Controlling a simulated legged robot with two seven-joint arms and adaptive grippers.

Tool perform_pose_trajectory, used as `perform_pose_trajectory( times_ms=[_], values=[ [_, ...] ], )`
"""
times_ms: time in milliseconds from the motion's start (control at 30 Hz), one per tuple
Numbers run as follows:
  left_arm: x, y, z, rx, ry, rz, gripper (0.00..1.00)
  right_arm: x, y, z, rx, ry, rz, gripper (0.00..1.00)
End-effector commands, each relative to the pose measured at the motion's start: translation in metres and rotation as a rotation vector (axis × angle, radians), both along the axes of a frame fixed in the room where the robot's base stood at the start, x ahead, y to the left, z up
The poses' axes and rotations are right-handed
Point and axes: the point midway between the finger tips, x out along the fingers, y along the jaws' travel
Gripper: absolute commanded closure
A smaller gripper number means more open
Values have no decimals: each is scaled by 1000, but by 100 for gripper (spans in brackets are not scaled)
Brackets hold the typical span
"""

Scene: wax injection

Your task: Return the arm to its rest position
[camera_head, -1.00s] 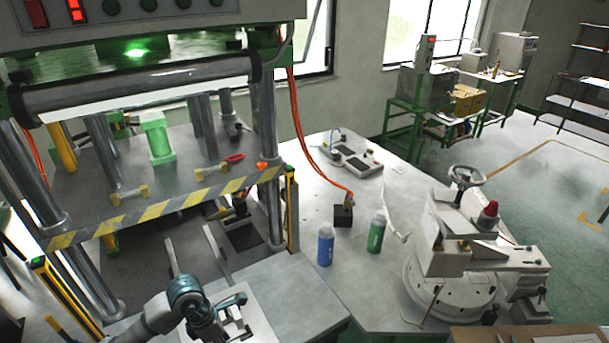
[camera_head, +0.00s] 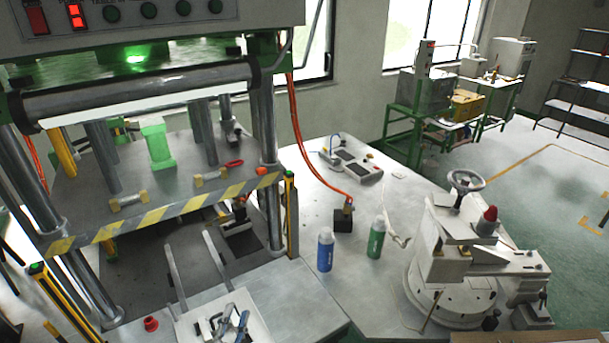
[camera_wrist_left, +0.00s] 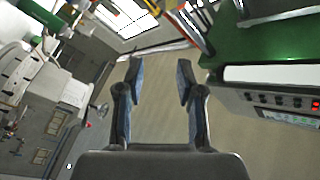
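My left gripper (camera_head: 226,326) shows at the bottom of the head view, in front of a white plate at the front of the press. Only its dark and bluish finger parts show there; the rest of the arm is below the picture edge. In the left wrist view its two blue-grey fingers (camera_wrist_left: 158,82) stand apart with nothing between them, so it is open and empty. My right gripper is not in view.
The press's yellow-black striped bar (camera_head: 170,207) crosses above the lower bed. A blue bottle (camera_head: 325,252) and a green bottle (camera_head: 376,238) stand on the grey table. A handwheel device (camera_head: 468,250) stands at right. A red knob (camera_head: 151,323) is at lower left.

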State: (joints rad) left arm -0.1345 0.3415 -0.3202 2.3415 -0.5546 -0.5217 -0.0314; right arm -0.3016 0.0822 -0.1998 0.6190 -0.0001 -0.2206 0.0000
Motion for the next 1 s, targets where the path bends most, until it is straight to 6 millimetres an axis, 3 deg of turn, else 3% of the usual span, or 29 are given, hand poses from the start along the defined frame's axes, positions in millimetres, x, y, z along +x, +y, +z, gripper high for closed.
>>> perform_pose_trajectory(
  times_ms=[33,100,200,300,500,667,800,1000],
  values=[
    [-10,17,-39,-85,164,73,63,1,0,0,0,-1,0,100],
    [-30,35,-89,-183,384,164,63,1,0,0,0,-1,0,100],
    [-69,48,-148,-284,653,260,63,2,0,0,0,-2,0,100],
    [-109,52,-189,-351,866,326,63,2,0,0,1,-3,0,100],
    [-185,49,-238,-434,1198,409,63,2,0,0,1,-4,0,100],
    [-243,42,-258,-479,1425,452,63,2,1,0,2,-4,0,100],
    [-228,41,-315,-467,1432,455,63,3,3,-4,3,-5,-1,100],
    [-224,39,-401,-455,1462,462,63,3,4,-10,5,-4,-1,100]
  ],
)
